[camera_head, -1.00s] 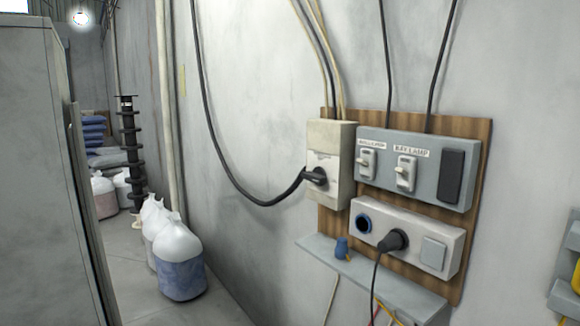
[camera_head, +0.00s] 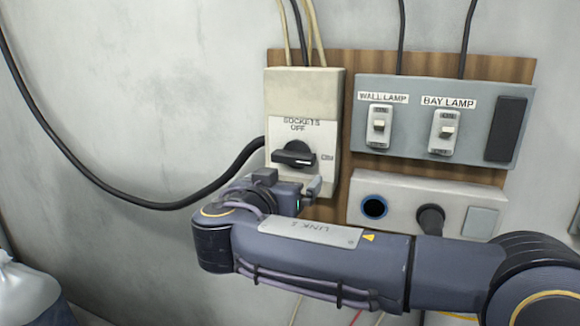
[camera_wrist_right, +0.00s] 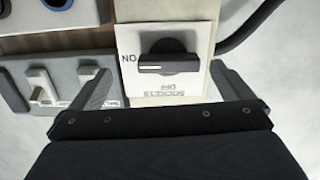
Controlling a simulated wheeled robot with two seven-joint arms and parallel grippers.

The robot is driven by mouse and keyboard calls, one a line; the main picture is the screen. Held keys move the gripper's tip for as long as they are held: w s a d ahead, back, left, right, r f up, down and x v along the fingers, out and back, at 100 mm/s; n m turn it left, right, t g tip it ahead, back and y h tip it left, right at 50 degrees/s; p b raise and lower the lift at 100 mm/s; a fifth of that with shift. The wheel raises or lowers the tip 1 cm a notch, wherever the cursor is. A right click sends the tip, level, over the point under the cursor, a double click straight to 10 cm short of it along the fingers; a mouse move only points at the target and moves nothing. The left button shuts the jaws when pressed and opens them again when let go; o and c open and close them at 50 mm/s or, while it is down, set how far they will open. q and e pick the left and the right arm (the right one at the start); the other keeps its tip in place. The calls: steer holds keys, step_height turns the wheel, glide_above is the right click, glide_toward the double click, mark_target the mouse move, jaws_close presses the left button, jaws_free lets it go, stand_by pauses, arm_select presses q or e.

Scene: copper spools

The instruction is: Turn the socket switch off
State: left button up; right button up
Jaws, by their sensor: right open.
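The socket switch is a black rotary knob (camera_head: 293,154) on a cream box (camera_head: 304,90) labelled "SOCKETS OFF". The knob's handle lies level, and its white mark points to the ON label at its right. In the right wrist view, which is upside down, the knob (camera_wrist_right: 168,58) shows with its mark towards ON at left. My right gripper (camera_head: 290,184) is open and empty, just below and in front of the knob. Its two fingers (camera_wrist_right: 160,72) stand on either side of the knob in the wrist view; I cannot see any contact. My left gripper is not in view.
A grey box (camera_head: 410,135) with the wall lamp and bay lamp switches is right of the cream box. Below it is a socket strip (camera_head: 400,188) with a black plug (camera_head: 430,219). A black cable (camera_head: 130,202) loops at left. My right arm covers the lower area.

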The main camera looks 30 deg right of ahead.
mark_target(291, 159)
steer(key=shift+m+t+h, duration=0.3)
steer(key=shift+h, duration=0.1)
steer(key=w+d, duration=0.1)
steer(key=w+d+r+p, duration=0.1)
steer(key=w, duration=0.1)
steer(key=w+d+r+p, duration=0.1)
steer(key=w+d, duration=0.1)
steer(key=shift+w+d+f, duration=0.1)
steer(key=shift+w+d, duration=0.2)
steer(key=shift+d, duration=0.05)
steer(key=shift+c, duration=0.4)
steer(key=c, duration=0.8)
